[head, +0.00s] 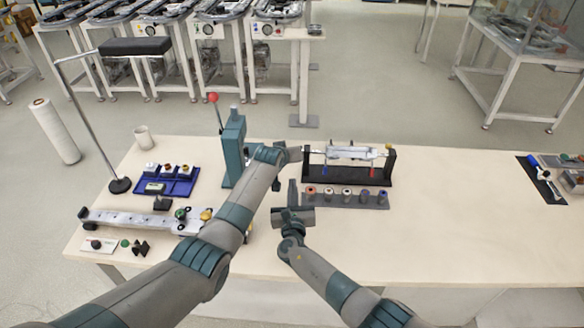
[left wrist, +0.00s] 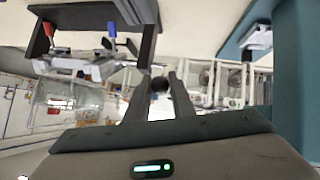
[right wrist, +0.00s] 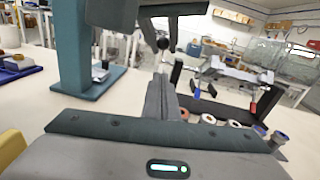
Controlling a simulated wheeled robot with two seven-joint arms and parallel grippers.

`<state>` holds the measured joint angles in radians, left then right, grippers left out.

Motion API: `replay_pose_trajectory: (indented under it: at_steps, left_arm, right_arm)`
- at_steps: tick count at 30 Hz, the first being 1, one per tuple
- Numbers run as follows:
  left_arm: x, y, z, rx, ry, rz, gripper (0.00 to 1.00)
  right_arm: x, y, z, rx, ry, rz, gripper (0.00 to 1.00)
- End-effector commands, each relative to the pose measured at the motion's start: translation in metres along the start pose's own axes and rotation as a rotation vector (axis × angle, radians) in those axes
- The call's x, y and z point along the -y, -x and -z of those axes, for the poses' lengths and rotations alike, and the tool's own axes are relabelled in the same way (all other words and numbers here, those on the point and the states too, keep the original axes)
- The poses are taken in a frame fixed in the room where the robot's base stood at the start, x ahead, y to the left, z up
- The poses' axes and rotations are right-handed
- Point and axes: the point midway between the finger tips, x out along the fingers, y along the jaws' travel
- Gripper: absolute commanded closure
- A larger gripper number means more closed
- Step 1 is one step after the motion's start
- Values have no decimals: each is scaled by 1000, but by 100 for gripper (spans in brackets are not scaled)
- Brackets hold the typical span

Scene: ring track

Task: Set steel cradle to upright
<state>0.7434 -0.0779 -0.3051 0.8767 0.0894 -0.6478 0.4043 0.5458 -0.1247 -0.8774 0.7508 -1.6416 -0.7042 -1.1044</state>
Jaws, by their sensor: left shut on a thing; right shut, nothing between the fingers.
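The steel cradle (head: 348,152) is a silver piece held between the two posts of a black stand (head: 347,182), right of the middle of the table. A blue and a red part point down from its underside. It also shows in the left wrist view (left wrist: 85,67), upside down in that picture, and in the right wrist view (right wrist: 235,75). My left gripper (head: 295,153) is at the stand's left end, shut on a dark round knob (left wrist: 160,85). My right gripper (head: 292,188) is shut and empty, in front and left of the stand.
A grey rack (head: 380,204) with several coloured rings stands just before the stand. A teal press (head: 233,150) rises left of my left gripper. A blue tray (head: 150,185) and a long metal fixture (head: 130,219) lie further left. The table's right middle (head: 455,210) is clear.

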Motion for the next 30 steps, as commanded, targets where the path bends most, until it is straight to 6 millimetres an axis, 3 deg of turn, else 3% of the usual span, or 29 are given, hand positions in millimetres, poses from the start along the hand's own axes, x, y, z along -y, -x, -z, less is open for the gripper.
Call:
replay_pose_trajectory:
  at_steps: [15, 21, 30]
  left_arm:
    - [0, 0, 1, -2, 0, 0, 100]
    - [0, 0, 1, -2, 0, 0, 100]
    - [0, 0, 1, -2, 0, 0, 100]
  right_arm:
    - [0, -36, -2, 1, 2, 1, 100]
    - [1, -54, -21, 2, 0, 2, 100]
    - [1, -63, -29, 0, 0, 0, 100]
